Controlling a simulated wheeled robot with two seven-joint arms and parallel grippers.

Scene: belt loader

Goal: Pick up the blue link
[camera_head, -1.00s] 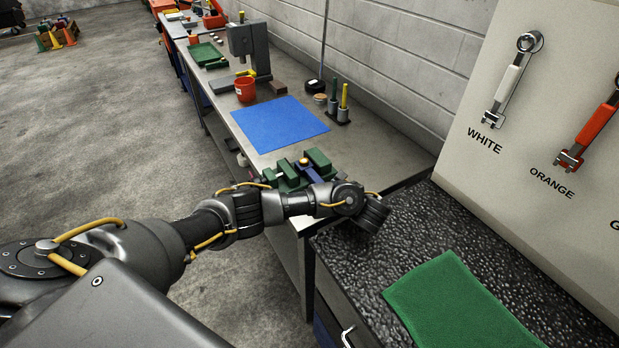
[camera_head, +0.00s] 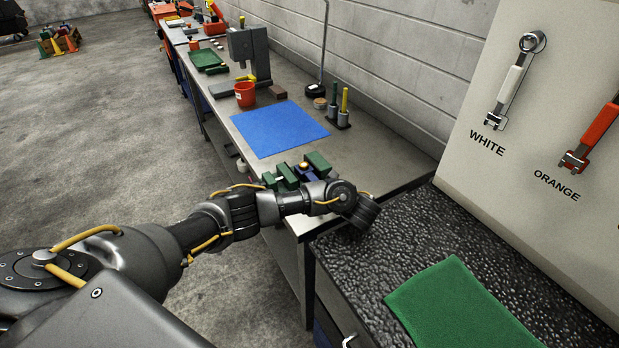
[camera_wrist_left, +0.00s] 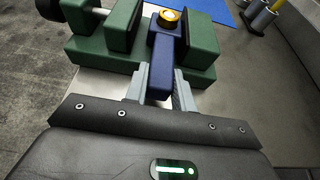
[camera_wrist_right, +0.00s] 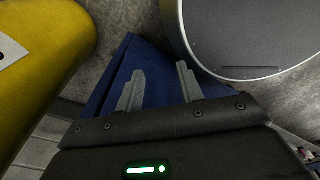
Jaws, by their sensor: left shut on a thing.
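The blue link (camera_wrist_left: 162,50) is a dark blue bar with a round orange-yellow piece on its far end, seen in the left wrist view. It sits between the green jaws of a vise (camera_wrist_left: 199,38). My left gripper (camera_wrist_left: 160,88) is shut on the near end of the link, one finger on each side. In the head view the vise (camera_head: 318,162) stands at the bench's near end, and my left wrist hides much of it and the gripper. My right gripper (camera_wrist_right: 160,82) is open and empty in the right wrist view.
A blue mat (camera_head: 278,128) lies on the bench beyond the vise, with a red cup (camera_head: 245,95) and cylindrical holders (camera_head: 339,115) nearby. A green mat (camera_head: 455,305) lies on the black worktop. Wrenches hang on the right panel (camera_head: 560,60). A yellow object (camera_wrist_right: 40,50) is beside my right gripper.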

